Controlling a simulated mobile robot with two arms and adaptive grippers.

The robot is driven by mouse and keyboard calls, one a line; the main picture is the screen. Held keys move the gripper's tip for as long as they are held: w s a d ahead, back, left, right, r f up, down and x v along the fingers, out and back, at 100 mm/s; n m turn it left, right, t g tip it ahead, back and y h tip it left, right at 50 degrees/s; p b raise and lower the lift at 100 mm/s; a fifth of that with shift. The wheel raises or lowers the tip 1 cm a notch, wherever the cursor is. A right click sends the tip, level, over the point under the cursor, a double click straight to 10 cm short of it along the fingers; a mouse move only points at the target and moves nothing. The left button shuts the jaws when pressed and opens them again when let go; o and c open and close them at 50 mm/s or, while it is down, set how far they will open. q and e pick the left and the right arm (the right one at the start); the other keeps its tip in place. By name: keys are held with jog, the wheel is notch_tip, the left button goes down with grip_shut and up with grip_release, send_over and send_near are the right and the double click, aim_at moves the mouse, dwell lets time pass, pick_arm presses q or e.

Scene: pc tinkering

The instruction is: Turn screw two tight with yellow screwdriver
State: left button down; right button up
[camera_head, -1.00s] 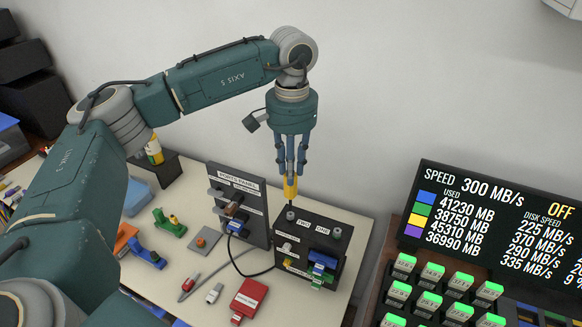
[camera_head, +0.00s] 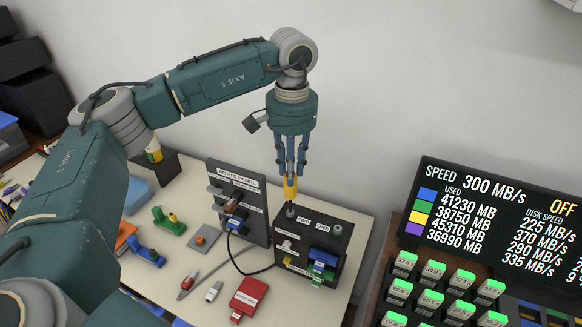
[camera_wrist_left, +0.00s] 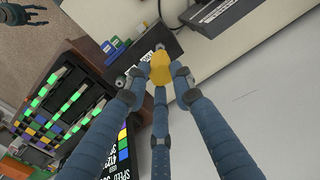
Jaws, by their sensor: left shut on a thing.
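My left gripper (camera_head: 290,170) points straight down and is shut on the yellow screwdriver (camera_head: 290,188). The yellow handle also shows between the fingers in the left wrist view (camera_wrist_left: 160,68). The screwdriver stands upright over screw two (camera_head: 290,212), at the back left of the black box's top, by the label TWO. Its tip is at or just above the screw head; I cannot tell if it touches. Screw one (camera_head: 337,230) stands clear on the same black box (camera_head: 327,240). My right gripper (camera_wrist_left: 24,13) seems to show small at the left wrist view's top corner.
The ports panel (camera_head: 252,188) stands close left of the box, with a black cable on the table. A red drive (camera_head: 250,296) and small connectors lie in front. A speed display (camera_head: 490,235) and a rack of green-topped modules (camera_head: 432,298) stand to the right.

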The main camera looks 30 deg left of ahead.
pick_arm(q)
jog(key=shift+f+b, duration=0.4)
jog(key=shift+f, duration=0.2)
jog(key=c, duration=1.4)
grip_release()
jog(key=shift+r, duration=0.15)
jog(key=shift+r+p, duration=1.7)
jog(key=shift+r, duration=0.75)
jog(key=shift+f, duration=0.1)
notch_tip(320, 180, up, 12)
